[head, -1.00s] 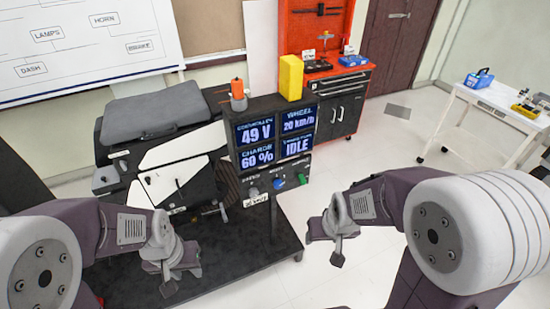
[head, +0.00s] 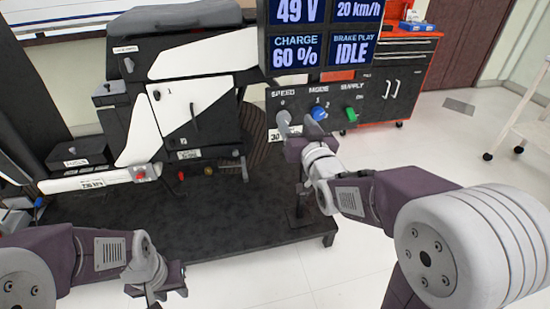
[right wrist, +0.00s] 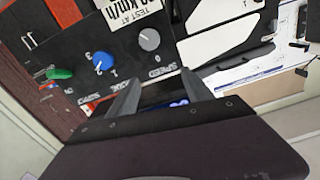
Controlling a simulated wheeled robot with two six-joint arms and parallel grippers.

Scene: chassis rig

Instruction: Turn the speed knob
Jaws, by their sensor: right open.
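The grey speed knob (right wrist: 149,40) is on the dark control panel, under the label SPEED, with a 0 mark beside it. In the head view the speed knob (head: 283,117) is partly covered by my right gripper (head: 298,128). In the right wrist view my right gripper (right wrist: 160,77) is open and empty, its two fingers pointing at the panel.
A blue mode knob (head: 318,112) and a green supply switch (head: 351,114) sit to the right of the speed knob. Screens (head: 297,54) are above. A white TEST AT label (right wrist: 124,14) is beside the knob. The black rig platform (head: 215,215) spreads below.

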